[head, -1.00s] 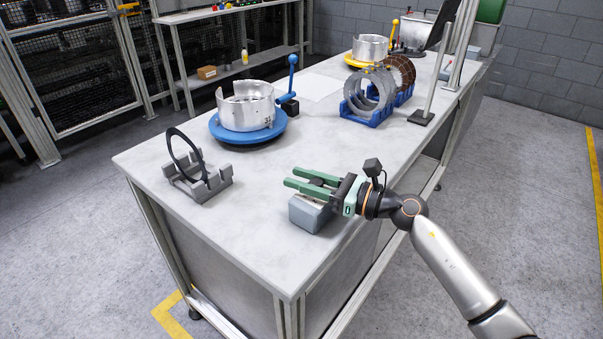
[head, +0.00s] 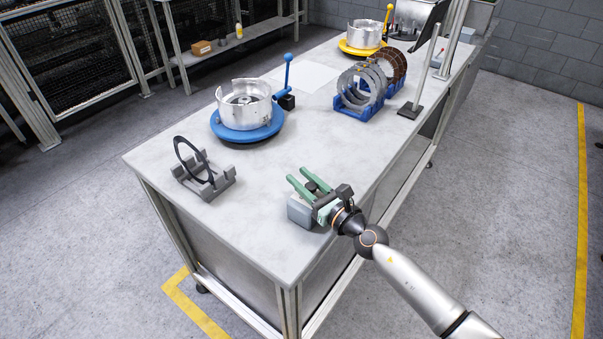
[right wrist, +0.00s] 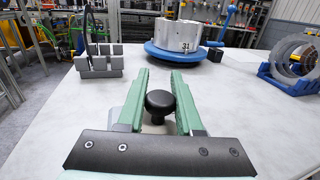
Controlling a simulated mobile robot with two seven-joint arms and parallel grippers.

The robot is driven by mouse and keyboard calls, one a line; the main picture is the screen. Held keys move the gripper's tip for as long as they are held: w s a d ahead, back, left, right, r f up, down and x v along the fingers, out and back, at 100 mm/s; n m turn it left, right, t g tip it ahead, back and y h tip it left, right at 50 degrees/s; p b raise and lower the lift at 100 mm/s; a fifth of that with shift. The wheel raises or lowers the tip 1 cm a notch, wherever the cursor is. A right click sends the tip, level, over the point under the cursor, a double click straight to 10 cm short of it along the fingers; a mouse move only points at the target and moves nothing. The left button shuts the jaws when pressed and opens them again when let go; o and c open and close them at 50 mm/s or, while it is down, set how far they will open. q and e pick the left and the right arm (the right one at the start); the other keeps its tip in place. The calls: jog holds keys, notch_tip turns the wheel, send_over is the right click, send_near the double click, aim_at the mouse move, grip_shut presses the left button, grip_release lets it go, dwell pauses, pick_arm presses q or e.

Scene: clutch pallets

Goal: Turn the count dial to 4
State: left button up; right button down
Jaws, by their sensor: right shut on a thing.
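The count dial is a black round knob (head: 311,187) on a small grey box (head: 298,211) at the near right edge of the bench. It also shows in the right wrist view (right wrist: 160,103), between the two green fingers. My right gripper (head: 297,174) is shut on the dial, with its fingers level and reaching past the knob on both sides. No number or pointer on the dial can be read. My left gripper is not in view.
A blue turntable (head: 245,135) with a metal drum stands further back. A grey cradle (head: 212,184) holding a black ring is at the left edge. A blue rack (head: 352,112) of rings stands at back right. The bench between is clear.

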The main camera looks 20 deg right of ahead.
dwell(0.3)
jog(key=c, duration=0.6)
grip_release()
jog(key=shift+s, duration=0.1)
jog(key=shift+s+d, duration=0.2)
jog(key=shift+s, duration=0.1)
jog(key=b+v, duration=0.1)
jog(key=v, duration=0.9)
jog(key=shift+s+f+b, duration=0.1)
jog(key=shift+f+b, duration=0.05)
jog(key=shift+b, duration=0.15)
jog(key=shift+s+d, duration=0.3)
jog(key=shift+s, duration=0.35)
